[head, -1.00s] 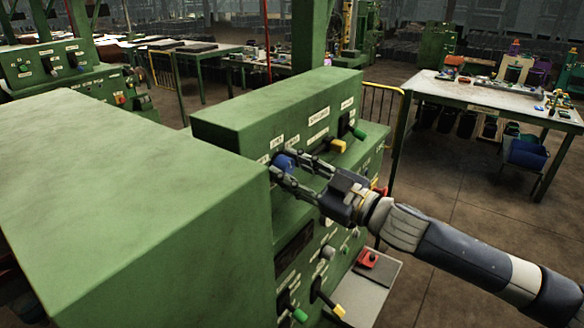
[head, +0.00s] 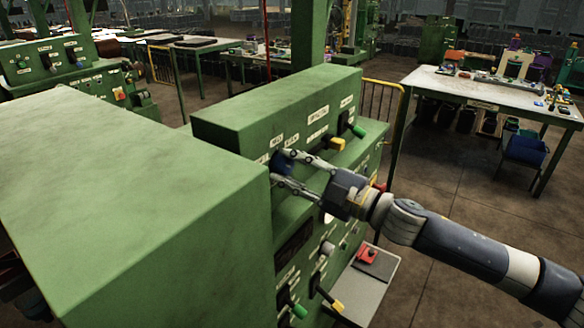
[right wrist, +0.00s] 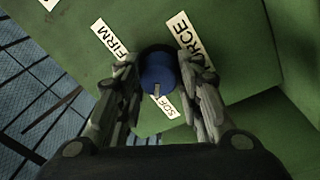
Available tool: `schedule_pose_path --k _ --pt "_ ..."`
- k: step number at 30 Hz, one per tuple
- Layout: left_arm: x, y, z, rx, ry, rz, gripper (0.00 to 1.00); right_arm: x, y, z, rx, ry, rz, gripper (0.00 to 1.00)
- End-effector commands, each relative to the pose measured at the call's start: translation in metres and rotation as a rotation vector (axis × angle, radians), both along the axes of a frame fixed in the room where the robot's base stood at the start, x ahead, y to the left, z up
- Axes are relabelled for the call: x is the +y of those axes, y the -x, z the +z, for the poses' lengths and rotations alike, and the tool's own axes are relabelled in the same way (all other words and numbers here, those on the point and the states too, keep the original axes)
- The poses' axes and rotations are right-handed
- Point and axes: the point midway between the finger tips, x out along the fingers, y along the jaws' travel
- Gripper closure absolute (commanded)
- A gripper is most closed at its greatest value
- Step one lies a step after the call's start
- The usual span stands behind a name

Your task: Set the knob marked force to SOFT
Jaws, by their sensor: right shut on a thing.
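The force knob (right wrist: 158,74) is a round blue knob on the green machine panel, in the middle of the right wrist view. A pale mark on it points at the SOFT label (right wrist: 166,106), which is partly covered. The FIRM label (right wrist: 112,40) is up and left of the knob. The FORCE label (right wrist: 191,40) is partly hidden by a finger. My right gripper (head: 277,166) is shut on the knob, one finger on each side. In the head view its fingers hide much of the knob. My left gripper is not in clear view.
The green machine's large housing (head: 130,190) stands close left of my right gripper. Levers with green (head: 358,131) and yellow (head: 337,144) grips stick out right of the knob. Below are more levers and a red button box (head: 368,254). A worktable (head: 460,92) stands farther right.

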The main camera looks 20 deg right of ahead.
Motion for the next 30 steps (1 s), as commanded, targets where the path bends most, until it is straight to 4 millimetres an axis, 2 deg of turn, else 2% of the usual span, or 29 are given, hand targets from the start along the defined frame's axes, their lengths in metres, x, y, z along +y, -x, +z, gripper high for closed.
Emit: schedule_pose_path --k 13,14,15,16,30 --pt "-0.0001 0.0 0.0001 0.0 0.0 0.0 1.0 -0.0001 0.0 -0.0001 -0.007 0.009 0.0 0.91" --pt "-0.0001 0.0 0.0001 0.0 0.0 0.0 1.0 0.0 0.0001 -0.0002 -0.006 0.008 0.0 0.6" --pt "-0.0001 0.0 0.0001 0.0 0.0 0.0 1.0 0.0 0.0001 -0.0002 -0.006 0.008 0.0 0.51" --pt "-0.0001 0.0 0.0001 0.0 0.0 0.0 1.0 0.0 0.0001 -0.0002 -0.006 0.008 0.0 0.46" --pt "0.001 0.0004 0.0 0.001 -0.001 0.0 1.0 -0.0035 0.0036 -0.0021 -0.002 0.007 -0.001 0.46"
